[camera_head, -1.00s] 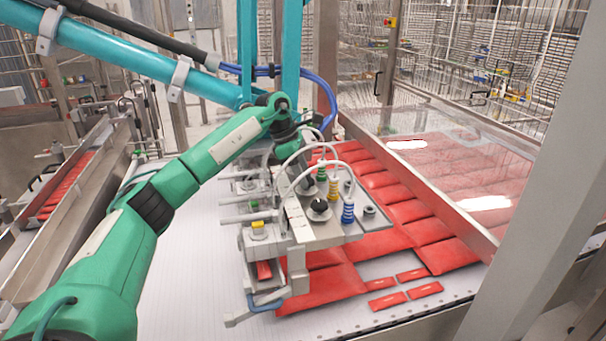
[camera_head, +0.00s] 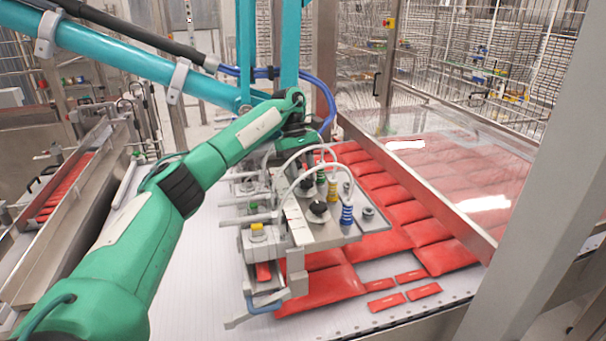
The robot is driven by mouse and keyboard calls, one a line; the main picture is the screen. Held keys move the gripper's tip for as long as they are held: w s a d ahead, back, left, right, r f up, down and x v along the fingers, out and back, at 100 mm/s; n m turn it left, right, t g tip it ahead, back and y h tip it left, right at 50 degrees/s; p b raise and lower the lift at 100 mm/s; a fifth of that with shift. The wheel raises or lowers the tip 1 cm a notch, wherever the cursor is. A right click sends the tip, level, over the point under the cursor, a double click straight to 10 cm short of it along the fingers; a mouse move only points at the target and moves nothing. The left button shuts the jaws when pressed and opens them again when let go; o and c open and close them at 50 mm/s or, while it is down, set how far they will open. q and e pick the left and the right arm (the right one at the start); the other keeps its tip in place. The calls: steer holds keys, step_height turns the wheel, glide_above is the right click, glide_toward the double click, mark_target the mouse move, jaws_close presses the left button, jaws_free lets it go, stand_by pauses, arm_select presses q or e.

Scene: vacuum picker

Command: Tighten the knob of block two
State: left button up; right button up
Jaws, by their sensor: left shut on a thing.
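The vacuum picker head (camera_head: 325,235) is a grey metal plate with black knobs and coloured fittings on top, in the middle of the head view. Metal blocks line its left side; the nearest has a yellow cap (camera_head: 258,229) and another a green one (camera_head: 253,206). My left arm reaches to the head's far end. My left gripper (camera_head: 312,146) points down there and is shut on a knob, which is mostly hidden by the gripper and hoses. I cannot tell by sight which block this knob belongs to. My right gripper is not in view.
Red packs (camera_head: 400,210) lie in rows under and right of the head. A teal beam (camera_head: 130,55) and blue hoses (camera_head: 326,95) pass above and behind my wrist. A clear guard panel (camera_head: 470,170) stands right. The white belt (camera_head: 190,290) is bare at left.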

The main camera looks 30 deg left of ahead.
arm_select(q)
steer(key=shift+m, duration=0.5)
steer(key=o, duration=1)
